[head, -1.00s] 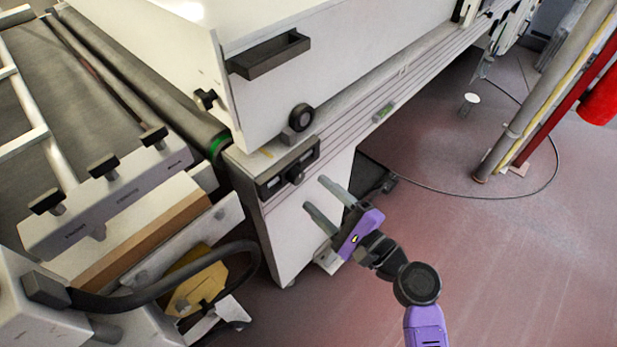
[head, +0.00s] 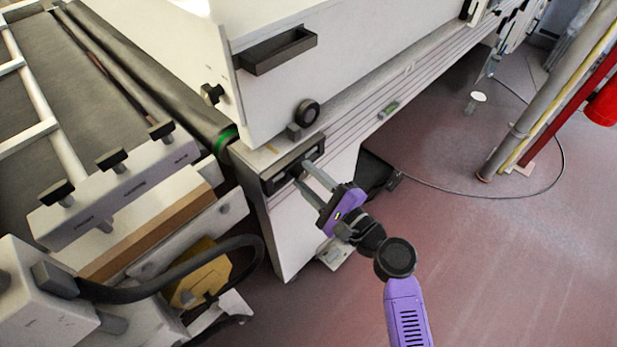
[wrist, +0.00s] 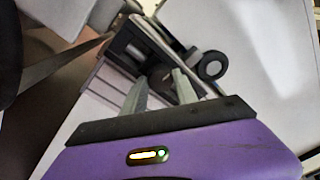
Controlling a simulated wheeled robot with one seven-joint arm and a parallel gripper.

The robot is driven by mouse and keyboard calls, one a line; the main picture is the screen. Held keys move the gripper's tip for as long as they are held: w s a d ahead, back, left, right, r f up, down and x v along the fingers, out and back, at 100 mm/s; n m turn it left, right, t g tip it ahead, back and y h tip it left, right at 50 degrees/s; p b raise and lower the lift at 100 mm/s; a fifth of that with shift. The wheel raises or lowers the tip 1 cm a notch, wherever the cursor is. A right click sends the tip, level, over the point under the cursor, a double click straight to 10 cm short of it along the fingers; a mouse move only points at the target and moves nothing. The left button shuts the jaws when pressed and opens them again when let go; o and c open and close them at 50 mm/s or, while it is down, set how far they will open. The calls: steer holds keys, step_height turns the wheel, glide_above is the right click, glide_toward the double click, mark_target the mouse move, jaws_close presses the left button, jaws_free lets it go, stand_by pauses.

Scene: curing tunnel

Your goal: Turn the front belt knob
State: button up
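The black knob panel (head: 280,178) is on the front end of the white machine's side. The dark front belt knob (wrist: 160,78) shows in the wrist view in front of that panel, between my two finger ends. In the head view my fingers cover most of the knob. My purple gripper (head: 302,173) points at the panel with its two grey fingers spread apart; they also show in the wrist view (wrist: 159,82). I cannot tell whether either finger touches the knob.
A round black knob (head: 308,113) on a bracket sits just above the panel. A dark tray-like handle (head: 278,50) is higher up. The belt (head: 95,95) and a clamp bar with black knobs (head: 120,190) lie to the left. The floor at right is open, with a loose cable.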

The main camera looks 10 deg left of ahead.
steer(key=shift+f+n+b, duration=0.2)
steer(key=shift+n+b, duration=0.1)
steer(key=shift+b, duration=0.15)
jaws_close()
steer(key=shift+f+n+b, duration=0.1)
steer(key=shift+n+b, duration=0.4)
steer(key=shift+b, duration=0.4)
steer(key=n+b, duration=0.2)
steer(key=b, duration=0.1)
steer(key=shift+f, duration=0.1)
steer(key=n+b, duration=0.3)
steer(key=b, duration=0.1)
steer(key=shift+n+y, duration=0.3)
steer(key=shift+r+n+b, duration=0.2)
steer(key=shift+n+b, duration=0.3)
steer(key=shift+b, duration=0.2)
steer(key=o, duration=1.2)
jaws_free()
steer(key=shift+r, duration=0.1)
